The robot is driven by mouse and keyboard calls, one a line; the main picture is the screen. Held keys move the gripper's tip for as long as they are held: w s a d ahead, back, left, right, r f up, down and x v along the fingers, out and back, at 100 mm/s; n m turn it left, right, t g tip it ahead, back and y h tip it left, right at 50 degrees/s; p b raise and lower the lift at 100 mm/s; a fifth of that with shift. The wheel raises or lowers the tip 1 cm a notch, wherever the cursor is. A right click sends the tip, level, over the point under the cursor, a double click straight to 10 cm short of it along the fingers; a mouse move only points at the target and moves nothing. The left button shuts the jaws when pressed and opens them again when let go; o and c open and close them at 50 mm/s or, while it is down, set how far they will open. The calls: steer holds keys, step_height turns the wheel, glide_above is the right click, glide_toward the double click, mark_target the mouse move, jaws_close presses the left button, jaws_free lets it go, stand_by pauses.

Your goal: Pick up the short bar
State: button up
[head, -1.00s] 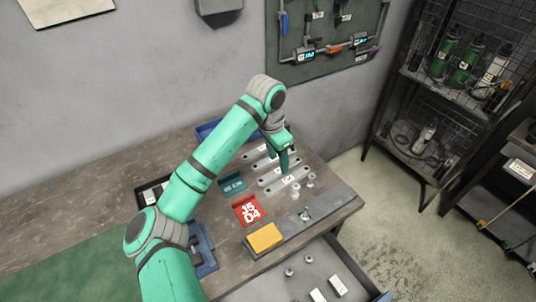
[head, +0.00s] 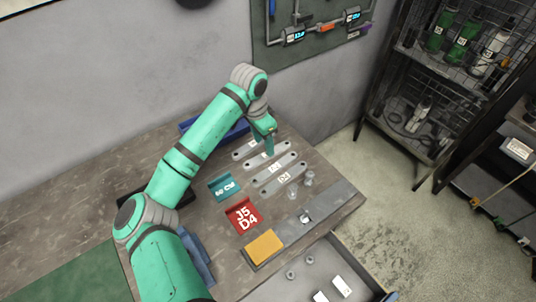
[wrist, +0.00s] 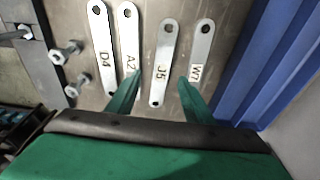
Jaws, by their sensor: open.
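Several flat grey bars with round ends and holes lie side by side on the bench. In the wrist view they are marked D4 (wrist: 103,50), A2 (wrist: 130,45), J5 (wrist: 161,65) and W7 (wrist: 200,55). J5 and W7 look shorter than D4 and A2, but W7's near end is partly hidden by a finger. My gripper (wrist: 160,78) is open and empty, with its fingertips to either side of J5 in the picture. In the head view my gripper (head: 269,150) is over the bars at the back; its height above them is unclear.
A blue bin (wrist: 265,65) stands close beside W7. Bolts (head: 309,178) stand near D4. An open drawer (head: 265,290) is below the bench edge.

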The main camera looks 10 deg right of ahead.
steer(key=shift+d+f, duration=0.1)
steer(key=shift+f, duration=0.35)
steer(key=f, duration=0.3)
steer(key=d+f, duration=0.1)
steer(key=shift+w+f, duration=0.4)
jaws_close()
steer(key=shift+r, duration=0.1)
